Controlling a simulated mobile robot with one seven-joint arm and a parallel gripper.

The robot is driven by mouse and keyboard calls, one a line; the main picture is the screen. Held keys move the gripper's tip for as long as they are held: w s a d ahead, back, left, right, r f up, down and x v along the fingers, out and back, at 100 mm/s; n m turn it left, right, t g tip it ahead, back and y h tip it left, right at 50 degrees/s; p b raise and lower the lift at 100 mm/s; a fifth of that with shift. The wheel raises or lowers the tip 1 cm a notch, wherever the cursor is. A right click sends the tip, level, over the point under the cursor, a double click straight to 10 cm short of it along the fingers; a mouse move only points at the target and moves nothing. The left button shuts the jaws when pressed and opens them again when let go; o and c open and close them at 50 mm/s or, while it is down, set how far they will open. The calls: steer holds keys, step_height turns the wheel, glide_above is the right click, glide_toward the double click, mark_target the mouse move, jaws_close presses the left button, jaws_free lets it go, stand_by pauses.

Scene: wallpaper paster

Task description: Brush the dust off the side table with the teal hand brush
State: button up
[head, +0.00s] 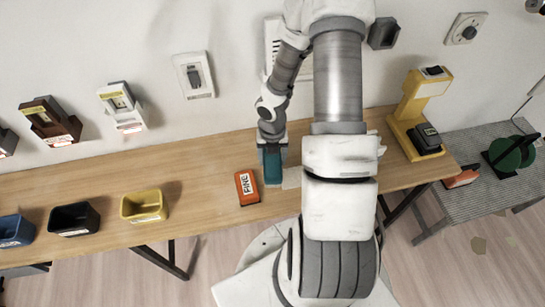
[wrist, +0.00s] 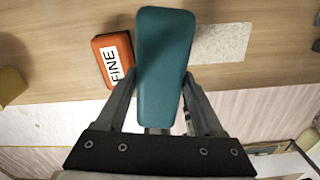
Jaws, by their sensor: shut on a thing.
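The teal hand brush (head: 272,166) is in my gripper (head: 271,146), over the wooden table near its middle. In the wrist view the brush (wrist: 165,60) lies between the two fingers of my gripper (wrist: 155,90), which are shut on its sides. I cannot tell whether the brush touches the tabletop. The grey speckled side table (head: 455,203) stands at the far right, apart from my gripper. I cannot make out dust on its top.
An orange block marked FINE (head: 247,188) lies left of the brush, and a pale sheet (head: 292,178) lies right. A yellow machine (head: 415,115) stands at the wooden table's right end. A green round tool (head: 511,153) and an orange block (head: 462,178) occupy the side table.

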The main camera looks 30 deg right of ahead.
steer(key=shift+f+b, duration=2.5)
steer(key=shift+f, duration=0.8)
steer(key=shift+w+r, duration=0.1)
steer(key=shift+r, duration=0.05)
